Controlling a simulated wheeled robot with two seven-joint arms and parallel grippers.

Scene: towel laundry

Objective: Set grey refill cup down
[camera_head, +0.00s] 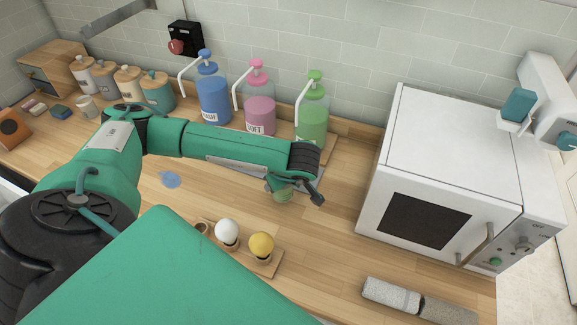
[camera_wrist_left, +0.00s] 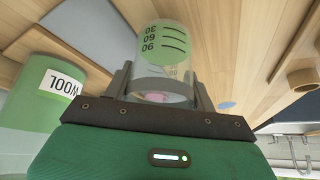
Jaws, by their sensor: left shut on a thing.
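My left gripper (camera_head: 300,192) reaches across the counter in the head view, in front of the green bottle. In the left wrist view, my left gripper (camera_wrist_left: 163,88) is shut on a clear cup with a greyish band, the refill cup (camera_wrist_left: 165,48). Its wall has dark marks reading 30, 60 and 90, and green shows inside. The cup also shows in the head view as a small greenish shape (camera_head: 283,195) under the gripper. I cannot tell whether its base touches the counter. My right gripper is not in view.
Blue (camera_head: 213,95), pink (camera_head: 260,110) and green (camera_head: 312,120) pump bottles stand behind my left arm. A wooden board (camera_head: 268,266) with white and yellow balls is nearer. A white microwave-like machine (camera_head: 400,130) stands right. Bare counter (camera_head: 325,235) lies between.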

